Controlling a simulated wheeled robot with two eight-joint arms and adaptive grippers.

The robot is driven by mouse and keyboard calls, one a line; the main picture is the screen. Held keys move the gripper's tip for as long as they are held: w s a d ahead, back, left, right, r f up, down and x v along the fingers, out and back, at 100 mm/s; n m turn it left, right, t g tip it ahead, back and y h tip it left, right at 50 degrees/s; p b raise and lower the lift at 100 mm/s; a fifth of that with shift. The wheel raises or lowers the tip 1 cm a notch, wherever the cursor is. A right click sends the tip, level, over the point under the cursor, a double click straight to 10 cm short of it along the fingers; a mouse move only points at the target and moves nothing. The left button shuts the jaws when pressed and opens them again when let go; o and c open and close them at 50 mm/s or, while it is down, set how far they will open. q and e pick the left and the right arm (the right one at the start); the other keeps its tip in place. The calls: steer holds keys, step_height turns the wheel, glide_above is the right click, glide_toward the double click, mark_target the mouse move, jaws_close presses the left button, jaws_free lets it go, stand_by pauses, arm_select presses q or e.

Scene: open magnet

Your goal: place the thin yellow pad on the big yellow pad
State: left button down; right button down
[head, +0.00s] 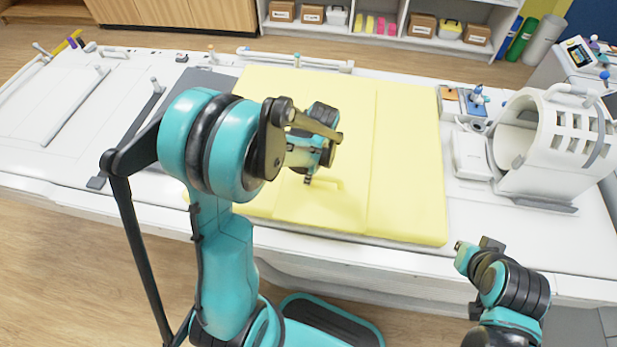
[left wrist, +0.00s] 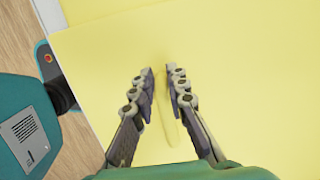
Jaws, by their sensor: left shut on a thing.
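The big yellow pad (head: 412,165) lies flat on the white table, right of its middle. The thin yellow pad (head: 322,203) is over it in the head view; the same yellow makes their borders hard to tell. My left gripper (head: 309,178) is above the yellow surface. In the left wrist view, its fingers (left wrist: 163,85) are on both sides of a raised yellow ridge, shut on the thin pad (left wrist: 240,110). Another yellow edge shows beyond it at the top left. I cannot tell whether the pads touch. My right gripper (head: 472,250) is off the table's front edge; its fingers are unclear.
A white ring-shaped magnet (head: 548,150) stands on the table at the right, with a white box (head: 472,155) and small items beside it. A dark grey flat pad (head: 205,85) lies left of the yellow pads. Shelves with boxes (head: 365,22) stand behind.

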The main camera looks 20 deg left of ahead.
arm_select(q)
steer(key=shift+r, duration=0.1)
steer(key=shift+f, duration=0.25)
steer(key=c, duration=1.5)
jaws_free()
steer(key=shift+r, duration=0.1)
steer(key=shift+r, duration=0.1)
